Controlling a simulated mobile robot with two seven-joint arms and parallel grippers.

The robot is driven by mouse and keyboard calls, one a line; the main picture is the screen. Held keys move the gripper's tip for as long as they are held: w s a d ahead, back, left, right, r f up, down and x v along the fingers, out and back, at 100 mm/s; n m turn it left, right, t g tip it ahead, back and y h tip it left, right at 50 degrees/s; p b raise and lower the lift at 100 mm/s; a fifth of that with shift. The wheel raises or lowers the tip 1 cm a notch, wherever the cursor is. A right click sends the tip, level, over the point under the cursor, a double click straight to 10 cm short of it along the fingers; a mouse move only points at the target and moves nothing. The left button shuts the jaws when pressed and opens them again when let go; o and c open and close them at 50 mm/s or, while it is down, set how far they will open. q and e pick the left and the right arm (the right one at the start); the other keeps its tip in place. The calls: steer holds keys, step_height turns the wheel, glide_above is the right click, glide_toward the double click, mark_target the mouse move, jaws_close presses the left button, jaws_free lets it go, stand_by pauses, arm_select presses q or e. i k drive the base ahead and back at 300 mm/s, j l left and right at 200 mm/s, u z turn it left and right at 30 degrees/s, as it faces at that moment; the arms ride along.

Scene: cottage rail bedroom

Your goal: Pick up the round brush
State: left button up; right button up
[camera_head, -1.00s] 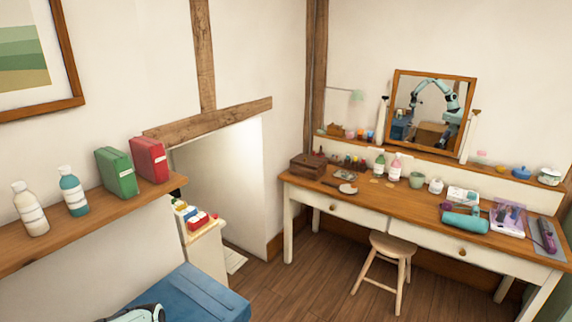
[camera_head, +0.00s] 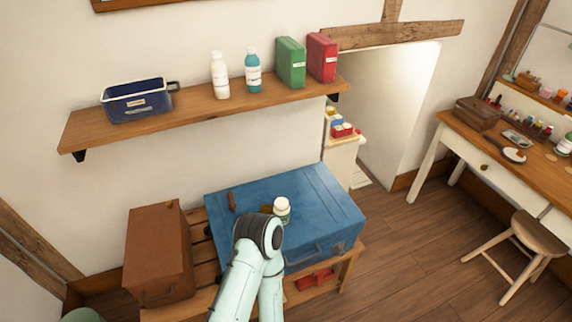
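I cannot pick out the round brush for certain. On the wooden desk (camera_head: 545,165) at the right, a small pale round item (camera_head: 514,155) lies beside a brown handle-like piece; it is too small to tell whether it is a brush or a hand mirror. A short brown stick-like thing (camera_head: 231,201) lies on the blue trunk (camera_head: 325,205), also unclear. A pale mint arm of mine rises from the bottom middle with its dark joint in front of the trunk. Neither gripper's fingers show.
A white-lidded jar (camera_head: 282,209) stands on the trunk. A brown case (camera_head: 158,253) is left of it. The wall shelf (camera_head: 190,112) holds a blue bin (camera_head: 137,101), bottles and two boxes. A stool (camera_head: 538,235) stands before the desk; floor between is clear.

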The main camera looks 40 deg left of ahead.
mark_target(232, 206)
steer(key=u, duration=1.95)
